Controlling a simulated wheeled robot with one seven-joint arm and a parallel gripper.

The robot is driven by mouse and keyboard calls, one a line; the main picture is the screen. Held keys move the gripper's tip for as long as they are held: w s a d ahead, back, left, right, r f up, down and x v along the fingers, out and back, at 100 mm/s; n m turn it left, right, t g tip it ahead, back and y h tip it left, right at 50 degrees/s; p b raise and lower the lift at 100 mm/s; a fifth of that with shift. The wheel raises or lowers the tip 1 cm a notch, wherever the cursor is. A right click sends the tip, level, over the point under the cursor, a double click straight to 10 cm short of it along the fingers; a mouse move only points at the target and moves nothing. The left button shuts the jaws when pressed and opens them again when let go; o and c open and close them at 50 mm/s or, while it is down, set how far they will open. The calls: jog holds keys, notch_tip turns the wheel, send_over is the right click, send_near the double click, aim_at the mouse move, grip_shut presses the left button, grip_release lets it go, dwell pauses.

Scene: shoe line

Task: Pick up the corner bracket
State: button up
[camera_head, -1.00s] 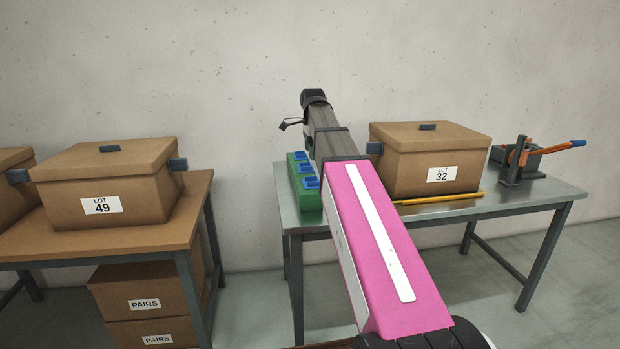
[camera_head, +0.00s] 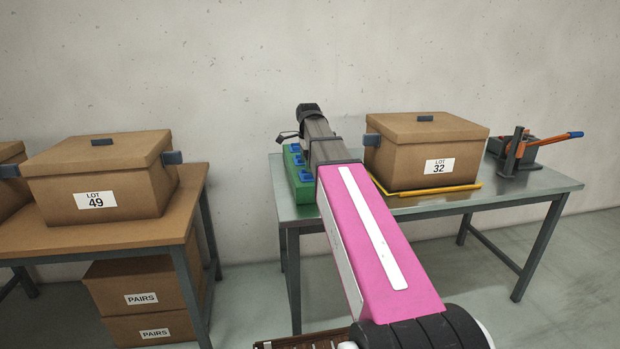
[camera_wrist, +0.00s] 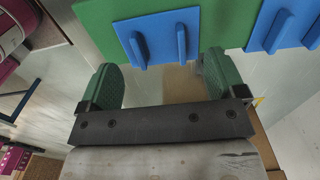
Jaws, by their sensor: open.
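My gripper (camera_wrist: 163,75) shows in the wrist view with its two green-padded fingers apart and nothing clearly held between them. Just past the fingertips is a green block (camera_wrist: 93,18) carrying blue plates, each with upright ribs. One blue plate (camera_wrist: 158,28) lies ahead of the gap between the fingers. In the head view the green block (camera_head: 305,193) stands at the left end of the metal table, with several blue pieces (camera_head: 298,160) on top. My arm covers part of it and the fingers are hidden there. I cannot tell for certain which piece is the corner bracket.
The metal table (camera_head: 415,206) also holds a lidded LOT 32 box (camera_head: 405,168) with yellow edging at its base, and a dark tool with an orange lever (camera_head: 548,142). A wooden table (camera_head: 60,241) with a LOT 49 box (camera_head: 140,190) stands left, across a gap.

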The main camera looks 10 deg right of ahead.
aim_at(308, 179)
jog(key=shift+f, duration=1.45)
jog(key=c, duration=1)
